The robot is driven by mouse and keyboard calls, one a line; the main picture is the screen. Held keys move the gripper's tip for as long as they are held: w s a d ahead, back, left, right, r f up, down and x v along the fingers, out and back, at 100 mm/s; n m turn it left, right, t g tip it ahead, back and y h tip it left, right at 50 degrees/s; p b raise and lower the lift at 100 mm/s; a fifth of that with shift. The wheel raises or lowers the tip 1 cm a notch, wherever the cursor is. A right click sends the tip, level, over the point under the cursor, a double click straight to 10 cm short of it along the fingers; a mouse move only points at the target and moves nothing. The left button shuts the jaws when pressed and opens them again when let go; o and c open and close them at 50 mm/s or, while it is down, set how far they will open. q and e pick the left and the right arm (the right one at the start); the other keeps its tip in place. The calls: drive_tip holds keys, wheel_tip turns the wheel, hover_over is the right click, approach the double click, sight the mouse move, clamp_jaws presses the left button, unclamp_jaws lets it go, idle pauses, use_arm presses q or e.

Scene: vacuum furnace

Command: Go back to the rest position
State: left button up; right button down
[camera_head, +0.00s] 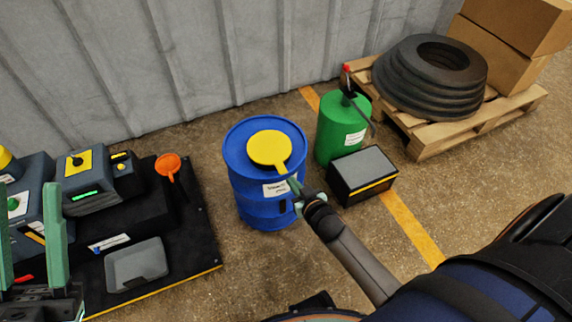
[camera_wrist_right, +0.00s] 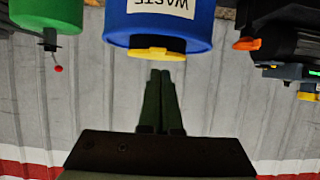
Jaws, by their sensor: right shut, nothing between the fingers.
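My right gripper (camera_head: 293,185) is in front of the blue drum (camera_head: 243,195), near its label and the handle of its yellow lid (camera_head: 268,148). Its fingers (camera_wrist_right: 161,74) are together with nothing between them in the right wrist view. That view is upside down and shows the blue drum (camera_wrist_right: 185,25) with a WASTE label and the yellow lid (camera_wrist_right: 157,53) just beyond the fingertips, apart from them as far as I can tell. My left gripper (camera_head: 30,190) is at the left edge, its two green fingers upright and wide apart, with nothing seen between them.
A green canister (camera_head: 335,130) and a black box (camera_head: 362,178) stand right of the drum. Tyre-like rings (camera_head: 425,85) lie on a pallet (camera_head: 440,143).

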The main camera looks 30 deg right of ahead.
drive_tip(key=shift+s+a+f, duration=0.1)
drive_tip(key=shift+s+f, duration=0.15)
drive_tip(key=shift+s, duration=0.55)
drive_tip(key=shift+s+f, duration=0.25)
drive_tip(key=shift+s, duration=0.55)
